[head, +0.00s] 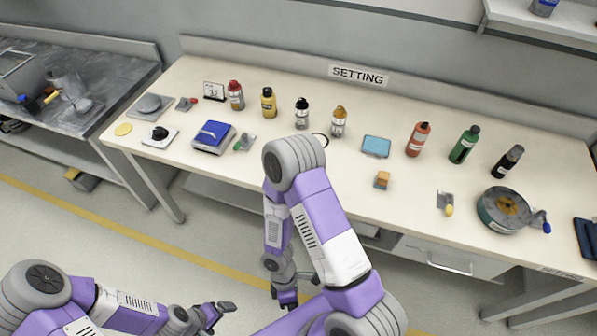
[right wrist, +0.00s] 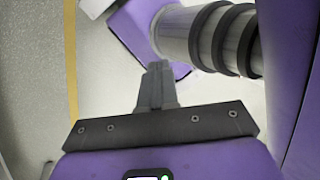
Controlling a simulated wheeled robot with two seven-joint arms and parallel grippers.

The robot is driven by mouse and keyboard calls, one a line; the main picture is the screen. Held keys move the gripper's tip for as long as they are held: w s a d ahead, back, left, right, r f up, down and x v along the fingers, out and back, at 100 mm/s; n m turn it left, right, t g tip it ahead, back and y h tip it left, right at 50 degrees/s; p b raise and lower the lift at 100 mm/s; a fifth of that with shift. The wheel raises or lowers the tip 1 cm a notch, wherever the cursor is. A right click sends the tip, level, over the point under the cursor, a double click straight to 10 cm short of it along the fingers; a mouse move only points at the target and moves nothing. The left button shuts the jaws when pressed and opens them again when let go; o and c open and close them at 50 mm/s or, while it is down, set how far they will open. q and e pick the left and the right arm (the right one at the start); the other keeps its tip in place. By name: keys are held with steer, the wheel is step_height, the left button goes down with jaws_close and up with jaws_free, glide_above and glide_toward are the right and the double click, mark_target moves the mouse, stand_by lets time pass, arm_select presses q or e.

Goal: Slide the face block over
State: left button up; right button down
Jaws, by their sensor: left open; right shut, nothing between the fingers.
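A small orange block (head: 382,180) sits on the pale bench (head: 345,205), right of the middle and near the front part of the top. It is the only loose block I see; whether it bears a face is too small to tell. My left gripper (head: 222,314) is open and empty, low over the floor in front of the bench, far from the block. My right gripper (head: 288,300) hangs below the bench's front edge, also apart from the block. In the right wrist view its fingers (right wrist: 157,85) are shut with nothing between them.
A blue-topped case (head: 376,146) lies behind the block. A red bottle (head: 418,139) stands to its right, and a small tool with a yellow end (head: 446,203) lies further right. A round reel (head: 502,210) is at the right. My right arm partly covers the bench's front edge.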

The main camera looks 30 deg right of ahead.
steer(key=w+d+r+n+t+h, duration=0.1)
steer(key=w+d+r+n+h, duration=0.1)
steer(key=d+n+h, duration=0.5)
steer(key=w+d+r+n+t+h, duration=0.1)
steer(key=w+d+r+n+h, duration=0.2)
steer(key=n, duration=0.5)
steer(key=w+a+r+n+t+h, duration=0.1)
steer(key=w+r+n+t+h, duration=0.2)
steer(key=w+r+n+t, duration=0.45)
steer(key=w+a+r+n+t+h, duration=0.15)
steer(key=w+r+n+t, duration=0.25)
steer(key=w+n+t, duration=0.5)
steer(key=w+d+b, duration=0.1)
steer(key=w+d, duration=0.2)
steer(key=w+d+m+g+b, duration=0.1)
steer(key=w+d, duration=0.2)
steer(key=d, duration=0.1)
steer(key=w+d+g+b, duration=0.1)
steer(key=w+d, duration=0.2)
steer(key=d, duration=0.1)
steer(key=shift+w+h, duration=0.1)
steer(key=shift+h, duration=0.25)
